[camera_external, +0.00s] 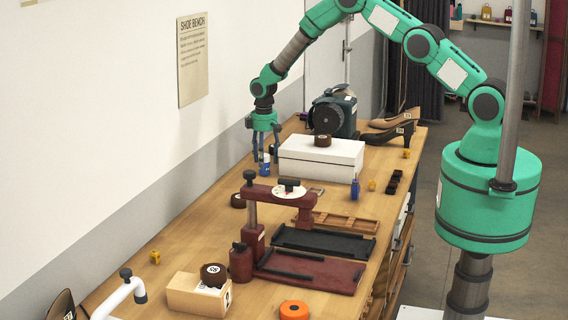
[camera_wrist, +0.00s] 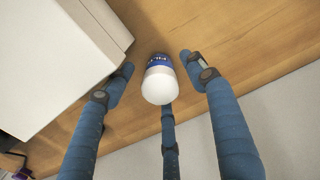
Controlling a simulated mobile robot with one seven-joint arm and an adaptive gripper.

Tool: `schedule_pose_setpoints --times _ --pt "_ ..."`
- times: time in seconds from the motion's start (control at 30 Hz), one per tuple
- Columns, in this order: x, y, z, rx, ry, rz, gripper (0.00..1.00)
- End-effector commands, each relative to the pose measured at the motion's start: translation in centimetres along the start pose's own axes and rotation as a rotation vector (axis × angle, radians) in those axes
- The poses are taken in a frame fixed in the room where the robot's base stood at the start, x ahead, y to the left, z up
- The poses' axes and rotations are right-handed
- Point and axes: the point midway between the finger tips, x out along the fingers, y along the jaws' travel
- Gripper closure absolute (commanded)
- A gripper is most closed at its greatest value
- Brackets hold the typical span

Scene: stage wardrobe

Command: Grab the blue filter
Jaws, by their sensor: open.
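The blue filter (camera_wrist: 159,78) is a small upright cylinder with a white domed top and a blue lettered band, standing on the wooden bench. In the external view the filter (camera_external: 265,168) is beside the left end of the white box, partly hidden by a finger. My gripper (camera_external: 263,153) points down over it with its blue fingers apart. In the wrist view my gripper (camera_wrist: 157,68) has one finger left of the filter, one right and one below it in the picture. I see gaps at the left and right fingers; contact at the lower finger cannot be told.
The white box (camera_external: 320,158) stands close by, with a brown roll (camera_external: 323,140) on it; the box (camera_wrist: 55,60) also shows left in the wrist view. A dark green machine (camera_external: 333,115) is behind.

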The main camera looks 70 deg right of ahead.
Motion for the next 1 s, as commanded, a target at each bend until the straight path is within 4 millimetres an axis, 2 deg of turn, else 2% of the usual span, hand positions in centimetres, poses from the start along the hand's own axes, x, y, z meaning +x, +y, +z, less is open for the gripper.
schedule_pose_setpoints --times 0.2,0.3,0.93,1.0 --pt "2.2 0.0 0.1 0.0 -0.001 -0.001 0.44" --pt "2.6 0.0 0.0 0.0 0.0 0.0 0.44" --pt "2.9 0.0 0.0 0.0 0.001 0.0 0.44" --pt "2.9 0.0 0.0 0.0 0.001 0.0 0.58"
